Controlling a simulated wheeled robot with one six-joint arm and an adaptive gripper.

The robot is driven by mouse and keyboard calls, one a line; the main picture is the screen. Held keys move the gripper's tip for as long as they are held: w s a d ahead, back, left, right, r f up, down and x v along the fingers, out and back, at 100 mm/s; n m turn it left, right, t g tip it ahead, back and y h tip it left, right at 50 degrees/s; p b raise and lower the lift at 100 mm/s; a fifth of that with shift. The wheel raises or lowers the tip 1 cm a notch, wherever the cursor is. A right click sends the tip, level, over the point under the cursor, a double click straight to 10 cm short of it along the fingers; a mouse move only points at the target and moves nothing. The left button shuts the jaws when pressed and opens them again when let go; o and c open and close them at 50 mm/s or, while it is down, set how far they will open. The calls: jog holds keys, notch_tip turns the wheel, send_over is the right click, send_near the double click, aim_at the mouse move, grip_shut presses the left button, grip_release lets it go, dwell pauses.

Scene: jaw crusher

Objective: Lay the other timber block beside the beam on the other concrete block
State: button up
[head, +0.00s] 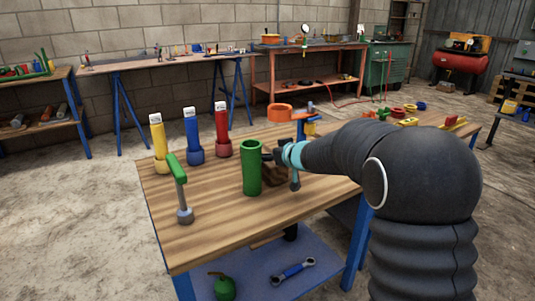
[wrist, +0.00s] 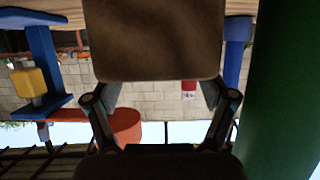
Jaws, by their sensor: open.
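A brown block (wrist: 153,40), which looks like timber, fills the upper middle of the wrist view. In the head view a brown wooden piece (head: 275,178) shows partly on the table behind a green cylinder (head: 251,168). My gripper (head: 272,157) is low over the table beside that cylinder. In the wrist view its fingers (wrist: 157,98) are spread, one toward each side of the brown block. Whether they touch it I cannot tell. I cannot make out the beam or the concrete blocks; my arm hides part of the table.
Yellow, blue and red uprights (head: 193,137) stand at the table's back left. A green-headed tool (head: 180,190) stands at the front left. An orange and blue assembly (head: 292,113) is behind my gripper. The wooden tabletop (head: 222,222) is clear at the front.

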jog(key=p+v, duration=0.1)
jog(key=v, duration=0.8)
jog(key=shift+s+d, duration=0.2)
jog(key=shift+s, duration=0.1)
